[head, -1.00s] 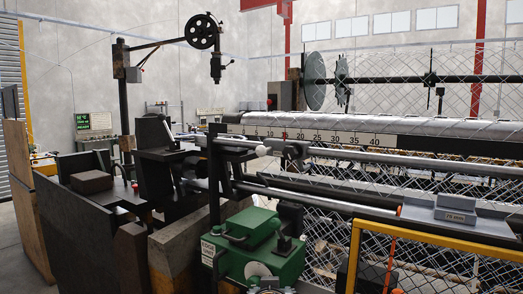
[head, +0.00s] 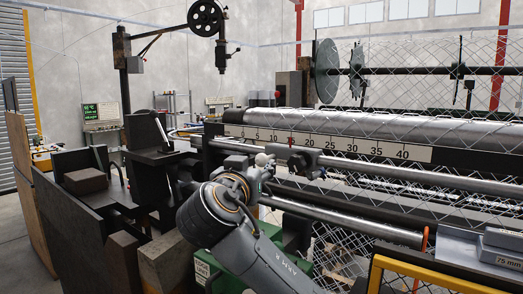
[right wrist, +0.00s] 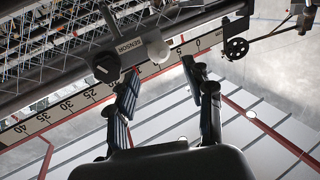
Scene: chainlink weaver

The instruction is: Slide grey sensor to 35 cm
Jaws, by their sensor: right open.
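My left gripper is not in view.
A second rail (head: 350,221) runs below the sensor's rail. A yellow frame (head: 440,275) and a grey block marked 75 mm (head: 500,250) stand at the front right. My arm partly covers a green machine (head: 325,284). Wire mesh (head: 340,245) hangs behind the rails.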

